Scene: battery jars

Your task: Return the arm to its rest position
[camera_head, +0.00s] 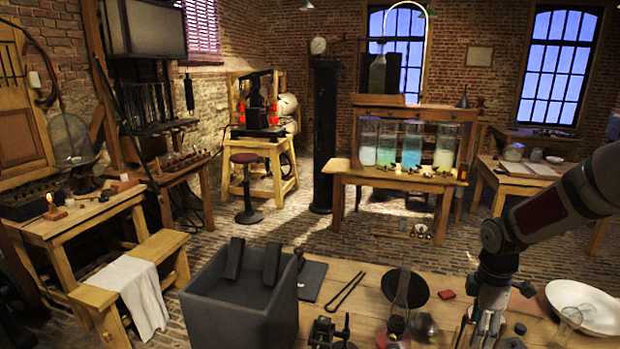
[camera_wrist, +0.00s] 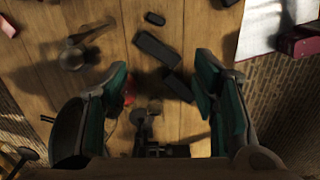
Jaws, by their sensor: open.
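My gripper (camera_head: 484,330) hangs from my arm over the right part of the wooden workbench, fingers pointing down. In the wrist view my gripper (camera_wrist: 160,95) has its two green-padded fingers spread wide with nothing between them. Below and beyond the fingers lie dark flat blocks (camera_wrist: 157,49) on the wooden bench top. My arm reaches in from the right edge of the head view, bent down at the wrist. The lower fingertips are close to the bottom of the head view, so their height above the bench is hard to tell.
The bench holds a dark open box (camera_head: 240,310), tongs (camera_head: 345,291), a glass oil lamp (camera_head: 399,300), a black round plate (camera_head: 405,286) and a white dish (camera_head: 590,305). Jars with coloured liquid (camera_head: 411,148) stand on a farther table. The air above the bench is mostly free.

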